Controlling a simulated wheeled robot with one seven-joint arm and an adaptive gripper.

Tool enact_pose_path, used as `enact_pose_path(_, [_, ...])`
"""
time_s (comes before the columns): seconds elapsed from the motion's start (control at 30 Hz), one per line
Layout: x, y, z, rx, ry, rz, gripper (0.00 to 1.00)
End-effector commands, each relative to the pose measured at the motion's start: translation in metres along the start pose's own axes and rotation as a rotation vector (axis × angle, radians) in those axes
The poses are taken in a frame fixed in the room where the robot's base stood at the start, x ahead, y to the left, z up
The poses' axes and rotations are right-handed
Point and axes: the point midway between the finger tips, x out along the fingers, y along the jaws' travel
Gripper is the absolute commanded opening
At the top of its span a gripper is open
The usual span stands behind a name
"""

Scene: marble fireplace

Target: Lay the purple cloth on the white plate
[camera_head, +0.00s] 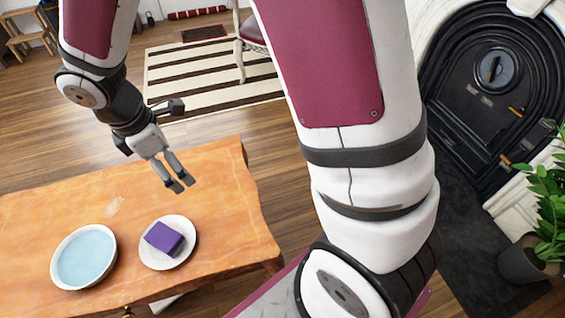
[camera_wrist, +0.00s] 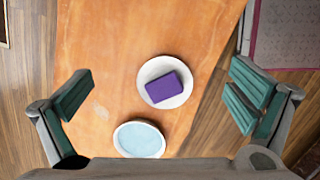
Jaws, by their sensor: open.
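The purple cloth (camera_head: 164,238) is a small folded block. In the wrist view the purple cloth (camera_wrist: 164,87) rests on the white plate (camera_wrist: 166,63) between and beyond my fingers. My gripper (camera_head: 180,186) is open and empty, above the table and apart from the cloth. Its two fingers stand wide apart in the wrist view (camera_wrist: 160,102).
A white bowl with a pale blue inside (camera_head: 85,256) stands left of the plate. The wooden table (camera_head: 215,195) is otherwise mostly clear. Beyond it lie a striped rug (camera_head: 210,85) and wood floor. A dark fireplace (camera_head: 490,100) and a potted plant (camera_head: 530,262) are at right.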

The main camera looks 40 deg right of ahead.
Motion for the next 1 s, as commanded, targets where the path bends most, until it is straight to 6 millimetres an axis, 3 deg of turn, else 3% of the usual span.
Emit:
enact_pose_path(0.03, [-0.019, -0.006, 0.021, 0.089, -0.021, 0.014, 1.00])
enact_pose_path(0.2, [-0.069, -0.039, 0.080, 0.398, -0.064, 0.024, 1.00])
enact_pose_path(0.5, [-0.129, -0.131, 0.148, 0.941, -0.043, 0.004, 1.00])
enact_pose_path(0.8, [-0.151, -0.225, 0.166, 1.384, 0.072, -0.088, 1.00])
enact_pose_path(1.0, [-0.152, -0.254, 0.164, 1.508, 0.121, -0.138, 1.00])
